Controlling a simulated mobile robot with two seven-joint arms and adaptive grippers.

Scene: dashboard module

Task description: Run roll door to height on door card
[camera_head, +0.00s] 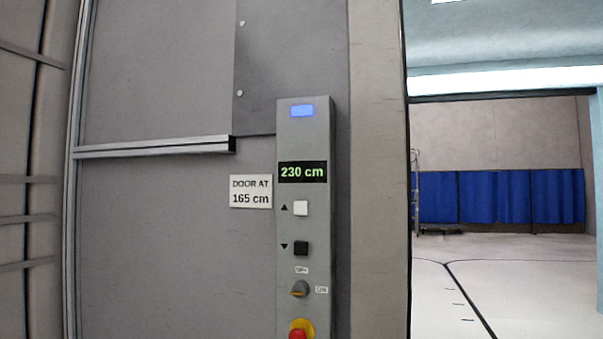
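The door card (250,192) reads "DOOR AT 165 cm" and is fixed to the wall just left of the control box. The grey control box (290,138) has a green display (303,172) that reads "230 cm". Below it are a white button (300,208) beside an up arrow and a black button (301,248) beside a down arrow. Lower down is a grey rotary knob (299,288) between two small labels. A red button on a yellow base (299,332) is cut off by the bottom edge. Neither gripper is in view.
A horizontal metal rail (155,147) crosses the wall at left. A doorway on the right opens onto pale floor (520,275) with blue panels (500,197) at the back.

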